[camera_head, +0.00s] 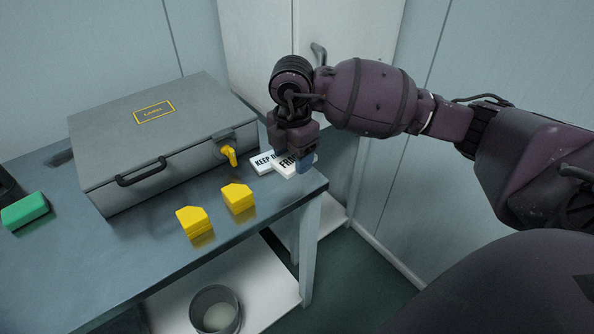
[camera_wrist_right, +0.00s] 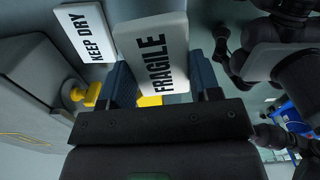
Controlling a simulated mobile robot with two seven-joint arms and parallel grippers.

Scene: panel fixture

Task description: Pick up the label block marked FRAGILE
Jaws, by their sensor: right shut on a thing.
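The white FRAGILE label block (camera_wrist_right: 155,55) is between the fingers of my right gripper (camera_wrist_right: 165,82) in the right wrist view, its black lettering facing the camera. In the head view the same FRAGILE block (camera_head: 284,166) is partly covered by my right gripper (camera_head: 293,160), at the table's right corner. The gripper is shut on the block. I cannot tell whether the block is clear of the table. The white KEEP DRY block (camera_head: 262,162) lies close beside it to the left and also shows in the right wrist view (camera_wrist_right: 85,32). My left gripper is not in view.
A grey case (camera_head: 150,125) marked LABEL with a yellow latch (camera_head: 229,155) stands on the table (camera_head: 130,255). Two yellow blocks (camera_head: 193,220) (camera_head: 238,197) sit near the front edge. A green block (camera_head: 25,211) is at far left. A bucket (camera_head: 215,309) stands on the lower shelf.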

